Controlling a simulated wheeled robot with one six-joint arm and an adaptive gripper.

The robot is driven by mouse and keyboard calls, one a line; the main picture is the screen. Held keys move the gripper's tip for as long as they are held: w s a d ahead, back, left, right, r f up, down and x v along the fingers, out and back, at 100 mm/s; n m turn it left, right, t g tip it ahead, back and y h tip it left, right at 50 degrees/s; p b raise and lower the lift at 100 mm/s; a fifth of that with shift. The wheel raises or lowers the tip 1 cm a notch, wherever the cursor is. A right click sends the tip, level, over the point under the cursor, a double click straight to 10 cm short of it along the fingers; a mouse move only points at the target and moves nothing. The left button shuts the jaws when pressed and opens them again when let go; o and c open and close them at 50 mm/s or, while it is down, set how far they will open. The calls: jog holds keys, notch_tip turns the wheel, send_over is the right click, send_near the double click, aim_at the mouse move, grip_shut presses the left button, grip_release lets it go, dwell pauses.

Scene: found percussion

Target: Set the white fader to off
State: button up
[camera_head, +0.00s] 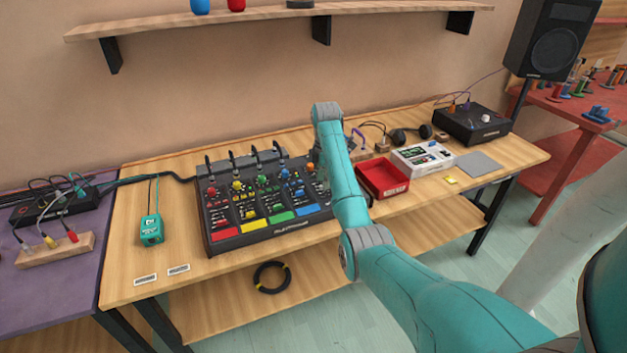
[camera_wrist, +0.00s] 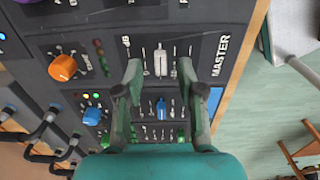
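The white fader (camera_wrist: 160,63) shows in the wrist view in the panel section marked MASTER, between two slots. My gripper (camera_wrist: 161,66) is open over the panel. One fingertip is on each side of the white fader, with a gap on both sides, and neither finger appears to touch it. A blue fader (camera_wrist: 160,108) sits lower in the same view, also between the fingers. In the head view the black mixing console (camera_head: 246,238) stands on the wooden bench, and my arm hides its right end and the white fader. No off mark is readable.
An orange knob (camera_wrist: 62,68) and a blue knob (camera_wrist: 92,116) stand left of my gripper, with cables beyond. In the head view a red tray (camera_head: 384,190) and a white device (camera_head: 421,158) are right of my arm. A teal box (camera_head: 151,231) is left of the console.

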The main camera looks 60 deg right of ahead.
jog(key=shift+f, duration=0.7)
grip_shut()
